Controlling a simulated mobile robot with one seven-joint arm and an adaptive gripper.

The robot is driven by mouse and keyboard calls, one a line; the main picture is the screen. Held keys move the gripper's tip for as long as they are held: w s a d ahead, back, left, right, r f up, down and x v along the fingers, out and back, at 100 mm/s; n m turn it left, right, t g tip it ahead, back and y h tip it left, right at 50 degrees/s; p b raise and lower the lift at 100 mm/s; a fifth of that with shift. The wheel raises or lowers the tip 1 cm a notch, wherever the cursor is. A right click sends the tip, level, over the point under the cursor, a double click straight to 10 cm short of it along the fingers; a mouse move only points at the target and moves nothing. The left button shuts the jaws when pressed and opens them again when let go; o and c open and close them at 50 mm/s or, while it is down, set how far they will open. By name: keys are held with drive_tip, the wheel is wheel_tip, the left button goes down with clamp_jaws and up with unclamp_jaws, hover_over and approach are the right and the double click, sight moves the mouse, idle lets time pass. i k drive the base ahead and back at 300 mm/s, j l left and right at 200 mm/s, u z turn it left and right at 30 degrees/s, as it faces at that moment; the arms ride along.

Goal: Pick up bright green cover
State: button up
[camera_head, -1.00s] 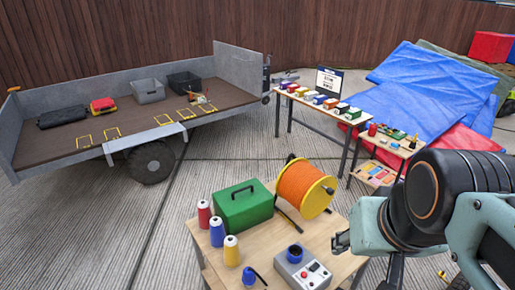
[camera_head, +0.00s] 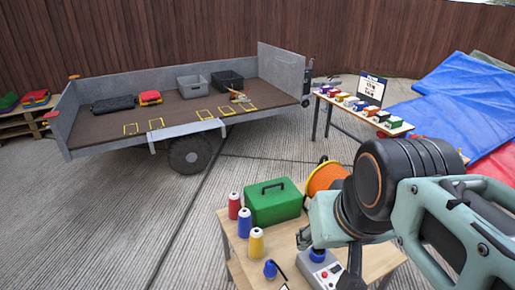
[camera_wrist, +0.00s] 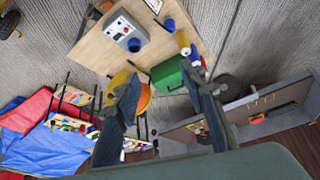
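No item can be clearly identified as the bright green cover. A row of small boxes with coloured tops stands on the long table at right in the head view, and one near its right end looks green (camera_head: 393,122); it is too small to tell whether that is a cover. My gripper (camera_wrist: 163,92) is open in the wrist view, with its two fingers apart and nothing held between them. In the head view my arm fills the right side, with the gripper over the near workbench, far from the row of boxes.
The near workbench (camera_head: 240,262) holds a green case (camera_head: 273,203), an orange reel (camera_head: 325,177), coloured spools (camera_head: 245,223) and a grey control box (camera_head: 320,270). A trailer (camera_head: 190,105) stands behind. Blue tarpaulin (camera_head: 455,115) lies at right.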

sight(271, 202)
drive_tip(key=k, duration=0.8)
drive_tip(key=k+z, duration=0.3)
drive_tip(key=k+l+z, duration=0.1)
drive_tip(key=z, duration=0.2)
drive_tip(key=j+z, duration=0.1)
drive_tip(key=z, duration=0.35)
drive_tip(key=j+z, duration=0.15)
drive_tip(key=z, duration=0.3)
drive_tip(key=i+j, duration=0.1)
drive_tip(key=j, duration=0.35)
drive_tip(key=i+j, duration=0.1)
drive_tip(key=j, duration=0.3)
drive_tip(key=i+j, duration=0.1)
drive_tip(key=j, duration=0.35)
drive_tip(key=i+j, duration=0.1)
drive_tip(key=j, duration=0.3)
drive_tip(key=i+j, duration=0.1)
drive_tip(key=j, duration=0.35)
drive_tip(key=i+j, duration=0.15)
drive_tip(key=j, duration=0.25)
drive_tip(key=i+j, duration=0.1)
drive_tip(key=j, duration=0.35)
